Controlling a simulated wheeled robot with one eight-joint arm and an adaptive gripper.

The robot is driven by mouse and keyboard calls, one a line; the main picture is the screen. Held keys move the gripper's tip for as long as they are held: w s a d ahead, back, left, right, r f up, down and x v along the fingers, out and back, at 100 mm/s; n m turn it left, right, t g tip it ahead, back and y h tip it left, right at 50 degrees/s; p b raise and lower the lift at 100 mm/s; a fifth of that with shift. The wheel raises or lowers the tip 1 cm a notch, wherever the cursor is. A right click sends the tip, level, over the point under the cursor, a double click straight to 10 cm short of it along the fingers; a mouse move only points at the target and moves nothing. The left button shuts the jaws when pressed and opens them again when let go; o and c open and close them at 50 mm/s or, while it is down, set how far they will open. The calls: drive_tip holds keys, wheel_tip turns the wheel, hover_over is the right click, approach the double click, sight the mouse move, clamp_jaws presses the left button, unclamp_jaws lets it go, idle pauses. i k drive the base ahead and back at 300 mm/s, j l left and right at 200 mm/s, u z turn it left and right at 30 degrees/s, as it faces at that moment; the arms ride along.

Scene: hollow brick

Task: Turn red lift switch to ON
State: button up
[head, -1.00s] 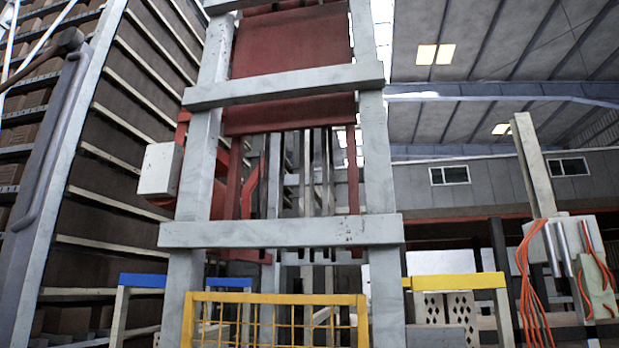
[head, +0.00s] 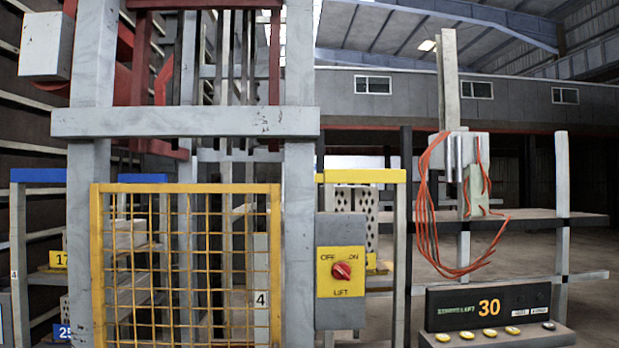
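The red lift switch (head: 341,271) is a round red knob on a yellow plate (head: 340,289) marked OFF at upper left, ON at upper right and LIFT below. The plate is on a grey box (head: 340,232) beside the right post of the lift frame. The knob's exact pointing is too small to tell for sure. My gripper is not in view.
The grey lift frame (head: 185,122) with a yellow mesh gate (head: 187,189) stands left of the switch. A dark control panel (head: 488,308) showing 30, with several buttons, is at the lower right. Orange cables (head: 425,200) hang above it.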

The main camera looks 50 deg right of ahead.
sight(342, 271)
drive_tip(key=l+z, duration=0.1)
drive_tip(key=z, duration=0.35)
drive_tip(key=i+z, duration=0.1)
drive_tip(key=z, duration=0.4)
drive_tip(key=i+z, duration=0.1)
drive_tip(key=z, duration=0.35)
